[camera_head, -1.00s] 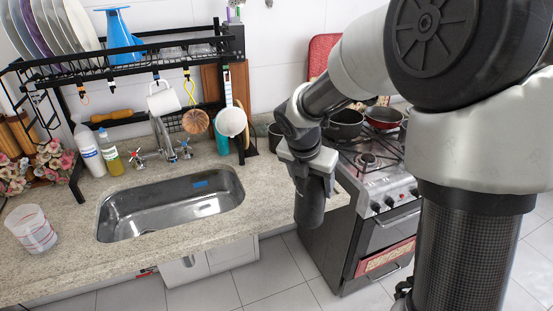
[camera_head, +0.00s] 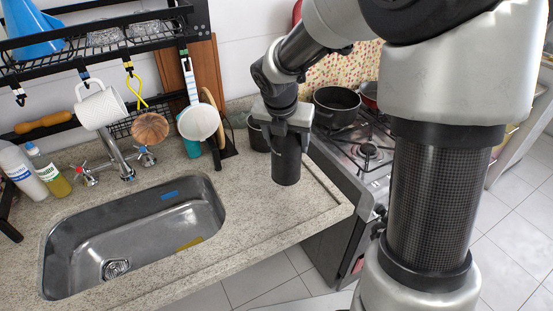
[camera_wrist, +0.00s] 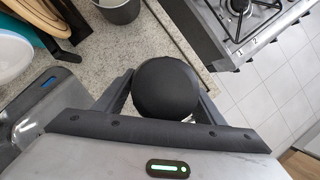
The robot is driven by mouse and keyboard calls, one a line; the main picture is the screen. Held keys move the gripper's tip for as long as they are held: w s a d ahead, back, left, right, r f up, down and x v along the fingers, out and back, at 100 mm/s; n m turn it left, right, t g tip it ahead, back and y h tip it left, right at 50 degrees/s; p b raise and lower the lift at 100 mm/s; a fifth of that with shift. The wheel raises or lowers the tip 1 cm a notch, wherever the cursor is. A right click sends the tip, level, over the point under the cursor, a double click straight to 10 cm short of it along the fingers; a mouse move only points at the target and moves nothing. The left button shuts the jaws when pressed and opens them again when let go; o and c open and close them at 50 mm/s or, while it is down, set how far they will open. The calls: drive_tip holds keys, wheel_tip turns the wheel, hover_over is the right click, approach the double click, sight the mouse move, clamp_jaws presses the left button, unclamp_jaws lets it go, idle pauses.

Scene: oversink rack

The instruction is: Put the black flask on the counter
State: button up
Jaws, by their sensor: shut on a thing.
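My gripper (camera_head: 286,122) is shut on the black flask (camera_head: 287,165), which hangs upright below it. In the head view the flask shows over the right part of the speckled stone counter (camera_head: 255,215), to the right of the sink. In the wrist view the round dark top of the flask (camera_wrist: 166,88) sits between the two fingers. Part of the counter (camera_wrist: 180,20) lies beyond it. I cannot tell whether the flask's base touches the counter.
The steel sink (camera_head: 140,240) lies to the left. The stove (camera_head: 365,150) with a dark pot (camera_head: 336,105) is at right.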

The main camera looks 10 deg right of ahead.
sight(283, 146)
wheel_tip(283, 146, down, 8)
drive_tip(key=shift+r+b, duration=0.25)
drive_tip(key=shift+b, duration=0.65)
drive_tip(key=shift+f, duration=0.1)
drive_tip(key=o, duration=1.3)
drive_tip(key=shift+c, duration=0.2)
drive_tip(key=shift+a+r, duration=0.1)
drive_tip(key=shift+r, duration=0.4)
drive_tip(key=p+v, duration=0.3)
drive_tip(key=v, duration=0.8)
drive_tip(key=shift+s, duration=0.2)
